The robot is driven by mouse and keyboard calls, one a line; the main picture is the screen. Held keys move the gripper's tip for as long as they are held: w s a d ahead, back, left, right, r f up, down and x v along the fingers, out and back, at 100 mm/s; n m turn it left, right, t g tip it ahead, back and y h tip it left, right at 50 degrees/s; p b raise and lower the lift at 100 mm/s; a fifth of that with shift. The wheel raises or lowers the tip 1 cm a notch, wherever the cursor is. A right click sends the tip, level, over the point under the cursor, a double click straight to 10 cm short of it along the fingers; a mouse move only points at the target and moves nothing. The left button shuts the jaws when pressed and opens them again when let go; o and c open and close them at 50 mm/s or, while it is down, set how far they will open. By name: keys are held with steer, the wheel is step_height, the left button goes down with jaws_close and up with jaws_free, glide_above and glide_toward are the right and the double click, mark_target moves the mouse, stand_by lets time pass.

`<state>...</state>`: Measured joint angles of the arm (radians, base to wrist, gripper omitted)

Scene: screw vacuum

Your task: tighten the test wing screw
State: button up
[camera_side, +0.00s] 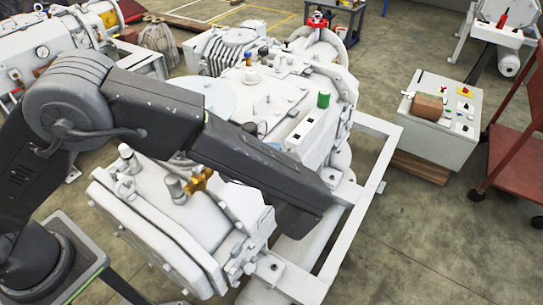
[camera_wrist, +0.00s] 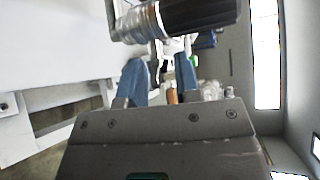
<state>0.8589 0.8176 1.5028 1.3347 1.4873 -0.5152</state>
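A brass-coloured winged screw (camera_side: 198,181) sits on top of the white vacuum pump unit (camera_side: 135,215), beside my forearm in the side view; I take it for the test wing screw. My gripper (camera_wrist: 162,72) shows only in the wrist view, with its two blue fingers apart and nothing seen held between them. A black cylinder with a silver threaded collar (camera_wrist: 198,14) lies across the view just beyond the fingertips. I cannot pick out the wing screw in the wrist view. In the side view my arm hides my gripper and part of the pump.
Other fittings on the machine include a green cap (camera_side: 323,99), a yellow-topped knob (camera_side: 249,61) and a red valve (camera_side: 317,20). A white frame rail (camera_side: 362,205) runs along the machine's right.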

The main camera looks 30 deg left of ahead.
jaws_close()
steer(key=shift+m+g+h, duration=0.3)
steer(key=shift+m+g, duration=0.3)
steer(key=shift+g, duration=0.2)
steer(key=shift+o, duration=0.4)
jaws_free()
steer(key=v, duration=1.4)
steer(key=shift+a, duration=0.15)
